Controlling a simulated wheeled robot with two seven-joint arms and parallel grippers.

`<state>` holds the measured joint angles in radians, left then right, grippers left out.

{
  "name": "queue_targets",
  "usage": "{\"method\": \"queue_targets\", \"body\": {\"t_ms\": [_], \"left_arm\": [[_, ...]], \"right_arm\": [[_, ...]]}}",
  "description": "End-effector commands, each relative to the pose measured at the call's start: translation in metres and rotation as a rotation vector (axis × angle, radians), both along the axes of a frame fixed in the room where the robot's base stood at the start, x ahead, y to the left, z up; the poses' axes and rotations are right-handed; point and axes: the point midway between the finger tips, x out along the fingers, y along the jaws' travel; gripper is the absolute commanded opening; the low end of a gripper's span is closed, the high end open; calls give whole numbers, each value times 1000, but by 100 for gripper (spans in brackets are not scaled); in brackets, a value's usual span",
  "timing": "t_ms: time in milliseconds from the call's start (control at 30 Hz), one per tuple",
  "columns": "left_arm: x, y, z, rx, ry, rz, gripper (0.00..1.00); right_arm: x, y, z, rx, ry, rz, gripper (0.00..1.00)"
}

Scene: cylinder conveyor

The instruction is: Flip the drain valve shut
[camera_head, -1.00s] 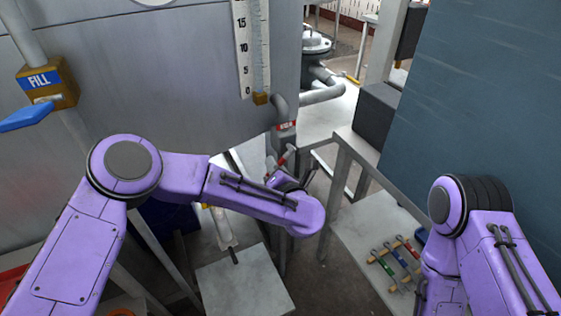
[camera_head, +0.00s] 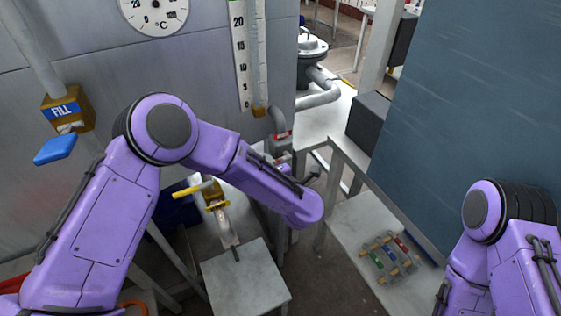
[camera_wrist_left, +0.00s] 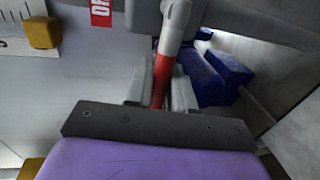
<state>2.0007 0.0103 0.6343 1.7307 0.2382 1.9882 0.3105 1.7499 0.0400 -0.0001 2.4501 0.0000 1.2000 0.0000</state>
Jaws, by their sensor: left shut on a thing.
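The drain valve's handle (camera_wrist_left: 162,78) is a bar with a red part and a pale grey end, seen in the left wrist view. It runs up from between my left gripper's fingers (camera_wrist_left: 162,92), which are shut on its red part. A red label (camera_wrist_left: 101,12), partly cut off, is beside it. In the head view the drain pipe (camera_head: 278,122) comes off the tank's lower right. My left gripper (camera_head: 284,162) is there, small and partly hidden by my forearm. My right arm shows at the lower right, but its gripper is out of frame.
The grey tank (camera_head: 70,100) carries a FILL valve (camera_head: 68,108) with a blue handle (camera_head: 55,149). A yellow-handled fitting (camera_head: 212,195) is below my left arm. A metal railing (camera_head: 345,160) and a shelf (camera_head: 365,225) with coloured tools stand right of the drain. A blue-grey wall closes the right.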

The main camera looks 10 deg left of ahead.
Motion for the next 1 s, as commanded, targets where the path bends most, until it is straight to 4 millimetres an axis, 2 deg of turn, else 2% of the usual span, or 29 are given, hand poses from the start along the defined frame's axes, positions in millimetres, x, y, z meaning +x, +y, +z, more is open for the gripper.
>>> {"method": "queue_targets", "body": {"t_ms": [233, 567, 600, 633, 667, 1000], "left_arm": [[-3, 10, 1, 24, 21, 16, 0], [-3, 9, 2, 26, 22, 16, 0], [-3, 9, 2, 25, 21, 16, 29], [-3, 9, 2, 25, 21, 16, 39], [-3, 9, 2, 25, 21, 16, 41], [-7, 5, 2, 24, 19, 13, 41]], "right_arm": [[0, 0, 5, 0, 0, 0, 0], [0, 0, 4, 0, 0, 0, 0], [0, 0, 4, 0, 0, 0, 0], [0, 0, 4, 0, 0, 0, 0], [0, 0, 4, 0, 0, 0, 0], [0, 0, 2, 0, 0, 0, 0]]}}
